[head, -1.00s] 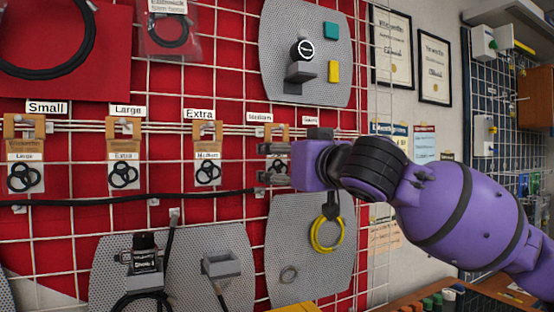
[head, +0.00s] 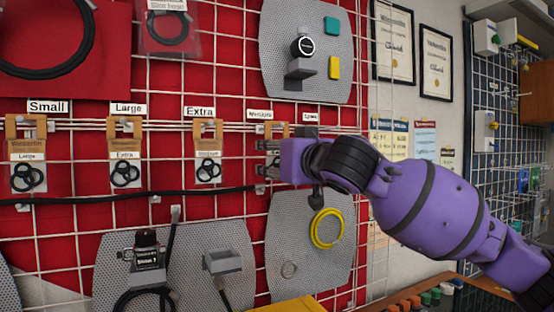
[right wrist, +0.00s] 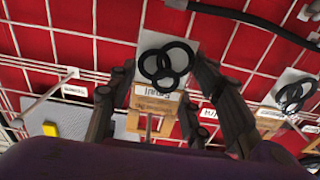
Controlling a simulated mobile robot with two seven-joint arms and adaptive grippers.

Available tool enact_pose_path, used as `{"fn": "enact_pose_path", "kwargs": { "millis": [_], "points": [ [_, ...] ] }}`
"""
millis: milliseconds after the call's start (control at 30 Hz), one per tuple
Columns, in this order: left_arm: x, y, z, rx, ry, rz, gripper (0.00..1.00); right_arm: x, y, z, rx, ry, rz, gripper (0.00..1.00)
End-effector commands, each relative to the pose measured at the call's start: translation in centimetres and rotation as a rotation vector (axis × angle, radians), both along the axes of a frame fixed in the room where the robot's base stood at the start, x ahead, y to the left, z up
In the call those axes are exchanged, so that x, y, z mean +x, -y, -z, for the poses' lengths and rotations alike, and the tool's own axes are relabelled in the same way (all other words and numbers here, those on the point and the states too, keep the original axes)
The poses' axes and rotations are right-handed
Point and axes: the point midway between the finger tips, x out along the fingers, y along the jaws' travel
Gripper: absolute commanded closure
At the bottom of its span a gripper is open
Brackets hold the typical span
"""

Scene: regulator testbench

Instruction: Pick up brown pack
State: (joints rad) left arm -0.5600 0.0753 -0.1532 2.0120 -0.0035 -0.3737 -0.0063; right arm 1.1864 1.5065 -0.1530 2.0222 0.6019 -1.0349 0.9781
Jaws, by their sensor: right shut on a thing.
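The brown pack (head: 268,131), a brown card with a clear front holding black rings, hangs on the rail of the wall grid, mostly hidden behind my right gripper (head: 268,160) in the head view. In the right wrist view the pack (right wrist: 145,103) shows upside down, with several black rings on a pale card. The fingers of my right gripper (right wrist: 165,85) stand on either side of it, shut on it. The hook passes near its brown top. My left gripper is not in view.
Similar packs hang to the left under the "Small" (head: 28,152), "Large" (head: 125,155) and "Extra" (head: 208,157) labels. A black cable (head: 110,195) runs below them. Grey perforated panels (head: 325,90) sit above and below my right gripper.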

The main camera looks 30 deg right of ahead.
Motion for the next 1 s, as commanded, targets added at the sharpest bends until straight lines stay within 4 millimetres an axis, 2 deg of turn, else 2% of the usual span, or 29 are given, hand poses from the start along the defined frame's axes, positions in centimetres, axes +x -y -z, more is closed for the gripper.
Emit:
{"fn": "enact_pose_path", "kwargs": {
  "millis": [267, 433, 600, 1000],
  "points": [
    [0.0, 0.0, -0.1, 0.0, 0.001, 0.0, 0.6, 0.0, 0.0, -0.4, 0.001, 0.001, 0.0, 0.72],
    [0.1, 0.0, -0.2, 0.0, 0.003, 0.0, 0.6, -0.1, -0.1, -1.9, 0.002, 0.004, -0.002, 0.72],
    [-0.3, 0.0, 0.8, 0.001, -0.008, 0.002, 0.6, -3.2, -0.2, -1.1, -0.007, -0.004, 0.001, 0.72],
    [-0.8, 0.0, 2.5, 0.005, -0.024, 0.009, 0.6, -10.6, -0.7, -1.2, 0.002, -0.002, -0.003, 0.72]
  ]
}}
